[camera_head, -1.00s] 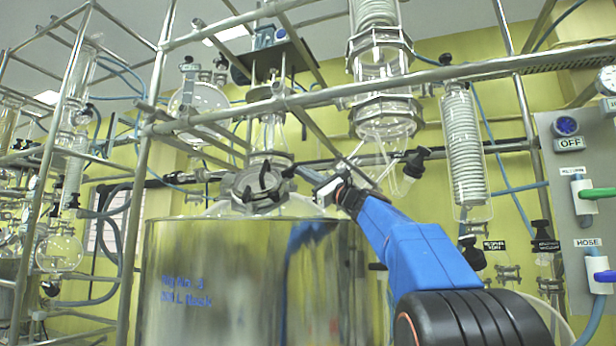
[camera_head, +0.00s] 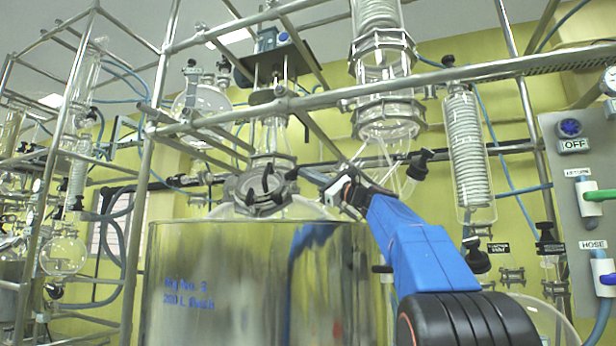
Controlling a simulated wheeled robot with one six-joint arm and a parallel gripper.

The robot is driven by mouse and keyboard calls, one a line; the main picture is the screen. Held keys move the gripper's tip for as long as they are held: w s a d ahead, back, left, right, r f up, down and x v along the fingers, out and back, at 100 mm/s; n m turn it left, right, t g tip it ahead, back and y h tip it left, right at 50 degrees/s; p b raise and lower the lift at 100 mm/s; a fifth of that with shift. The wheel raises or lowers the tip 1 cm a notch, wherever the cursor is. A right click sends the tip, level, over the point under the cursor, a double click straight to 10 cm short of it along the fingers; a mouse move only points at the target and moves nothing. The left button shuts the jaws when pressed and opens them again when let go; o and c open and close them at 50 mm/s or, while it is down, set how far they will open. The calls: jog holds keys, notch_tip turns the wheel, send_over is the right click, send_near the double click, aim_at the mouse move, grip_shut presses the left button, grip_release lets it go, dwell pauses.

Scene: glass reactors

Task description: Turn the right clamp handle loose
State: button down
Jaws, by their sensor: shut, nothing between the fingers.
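The clamp (camera_head: 262,203) is a grey metal ring around the glass neck above the steel vessel, left of the picture's middle. It has dark handles: one stands upright at its front (camera_head: 267,180), and the right one (camera_head: 291,174) is at its right edge, small and partly hard to make out. My gripper (camera_head: 312,176) comes in from the right on my blue arm. Its fingers are shut and empty, pointing left, with the tips close to the clamp's right side. I cannot tell whether they touch the right handle.
The shiny steel vessel (camera_head: 215,285) fills the space below the clamp. Metal frame bars (camera_head: 420,86) cross above and in front. A glass column (camera_head: 387,115) hangs above my gripper, with a coil condenser (camera_head: 468,155) to the right. A grey panel (camera_head: 583,150) with hoses stands far right.

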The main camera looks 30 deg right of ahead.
jog(key=shift+w+d+r+n+g, duration=0.1)
jog(key=shift+d+n+g, duration=0.05)
jog(key=shift+n+g, duration=0.15)
jog(key=shift+w+d+r+n+g+y, duration=0.1)
jog(key=shift+w+r+n+g+y, duration=0.1)
jog(key=shift+n+g+y, duration=0.65)
jog(key=shift+w+d+r+n+g+y, duration=0.15)
jog(key=shift+n+g+y, duration=0.25)
jog(key=shift+g, duration=0.75)
jog(key=shift+a+r+n, duration=0.1)
jog(key=shift+r+n, duration=0.05)
jog(key=shift+n, duration=0.1)
jog(key=shift+w+r, duration=0.2)
jog(key=shift+r, duration=0.05)
jog(key=shift+w+r, duration=0.35)
jog(key=shift+w, duration=0.05)
jog(key=shift+w+r, duration=0.1)
jog(key=v, duration=0.7)
jog(key=shift+d, duration=0.2)
